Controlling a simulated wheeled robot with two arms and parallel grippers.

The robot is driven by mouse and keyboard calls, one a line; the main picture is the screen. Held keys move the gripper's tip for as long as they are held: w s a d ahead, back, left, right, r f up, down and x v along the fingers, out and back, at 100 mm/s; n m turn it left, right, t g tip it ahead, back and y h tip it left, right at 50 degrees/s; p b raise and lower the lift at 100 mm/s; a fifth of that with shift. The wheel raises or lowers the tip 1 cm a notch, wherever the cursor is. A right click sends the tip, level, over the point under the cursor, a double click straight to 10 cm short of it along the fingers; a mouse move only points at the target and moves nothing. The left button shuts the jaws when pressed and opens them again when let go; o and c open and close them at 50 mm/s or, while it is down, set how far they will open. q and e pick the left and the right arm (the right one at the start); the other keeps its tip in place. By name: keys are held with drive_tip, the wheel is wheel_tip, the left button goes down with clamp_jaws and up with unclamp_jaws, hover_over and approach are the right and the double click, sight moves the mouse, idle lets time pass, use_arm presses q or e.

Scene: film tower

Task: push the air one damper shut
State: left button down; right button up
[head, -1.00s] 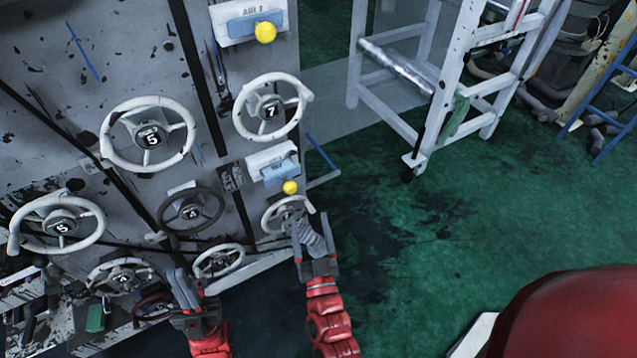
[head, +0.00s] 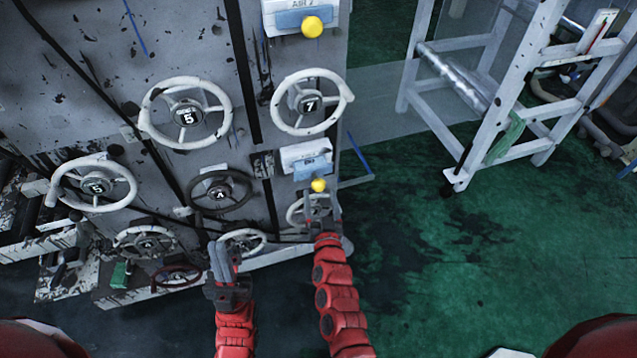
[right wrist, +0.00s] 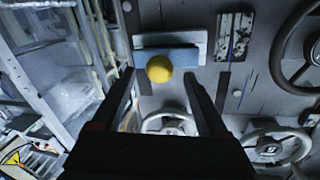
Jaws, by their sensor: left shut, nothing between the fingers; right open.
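The lower damper is a white and blue box (head: 306,160) on the grey panel, with a yellow ball knob (head: 318,185) below it. Its label is too small to read. In the right wrist view the same knob (right wrist: 158,69) shows in front of the blue-white box (right wrist: 168,50). My right gripper (head: 323,200) is open, just below the knob. In the right wrist view its fingers (right wrist: 158,85) stand either side of the knob's line, apart from it, with nothing between them. My left gripper (head: 222,248) is shut and empty, low in front of the panel.
An upper damper labelled AIR 2 (head: 300,18) has its own yellow knob (head: 312,26). Several handwheels surround the dampers, including wheel 7 (head: 310,102) and a low pale wheel (head: 297,213) behind my right gripper. A white frame stand (head: 510,100) stands right. Green floor (head: 430,260) is open.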

sight(319, 191)
drive_tip(key=shift+w+a, duration=0.15)
drive_tip(key=shift+w, duration=1.05)
drive_tip(key=shift+w+a, duration=0.1)
drive_tip(key=shift+w, duration=1.05)
clamp_jaws()
